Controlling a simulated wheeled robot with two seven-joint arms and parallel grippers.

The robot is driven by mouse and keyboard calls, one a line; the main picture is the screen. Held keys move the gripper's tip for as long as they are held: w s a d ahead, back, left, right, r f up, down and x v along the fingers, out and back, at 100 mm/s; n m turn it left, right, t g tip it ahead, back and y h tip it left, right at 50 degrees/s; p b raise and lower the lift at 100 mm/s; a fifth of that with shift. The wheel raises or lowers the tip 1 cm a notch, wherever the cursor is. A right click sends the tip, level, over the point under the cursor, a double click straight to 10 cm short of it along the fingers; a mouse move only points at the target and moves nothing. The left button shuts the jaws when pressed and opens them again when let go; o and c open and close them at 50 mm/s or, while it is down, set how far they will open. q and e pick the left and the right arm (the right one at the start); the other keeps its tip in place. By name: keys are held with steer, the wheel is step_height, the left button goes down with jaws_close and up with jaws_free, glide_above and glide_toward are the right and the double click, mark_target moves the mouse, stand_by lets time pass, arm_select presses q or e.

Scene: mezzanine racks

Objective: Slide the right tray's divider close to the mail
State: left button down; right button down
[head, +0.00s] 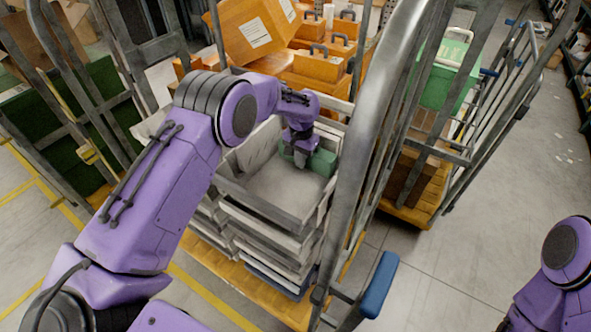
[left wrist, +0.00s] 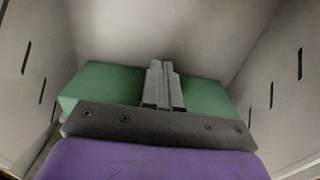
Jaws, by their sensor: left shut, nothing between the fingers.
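The right tray (head: 262,207) is a grey open box on top of a stack on the cart. A green divider block (head: 324,161) stands inside it near the far right end; it also shows in the left wrist view (left wrist: 110,86). My left gripper (head: 301,160) reaches down into the tray. Its fingers (left wrist: 158,66) are shut, empty, and appear right against or just in front of the green block; I cannot tell whether they touch it. Pale flat sheets (head: 256,147) lie at the tray's far left; I cannot tell whether they are the mail. My right gripper is out of view.
A metal cage post (head: 365,130) rises close to the tray's right side. Orange cases (head: 320,65) are piled behind the trays. Another cage cart with a green case (head: 447,75) stands to the right. Slotted tray walls (left wrist: 285,85) flank my left gripper closely.

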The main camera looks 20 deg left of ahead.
arm_select(q)
steer(key=shift+w, duration=0.5)
stand_by(0.4)
steer(key=shift+s+r+p, duration=0.15)
steer(key=shift+s+p, duration=0.4)
steer(key=shift+p, duration=0.2)
steer(key=shift+s, duration=0.2)
step_height(320, 180, up, 13)
steer(key=p, duration=1.1)
steer(key=shift+f, duration=0.2)
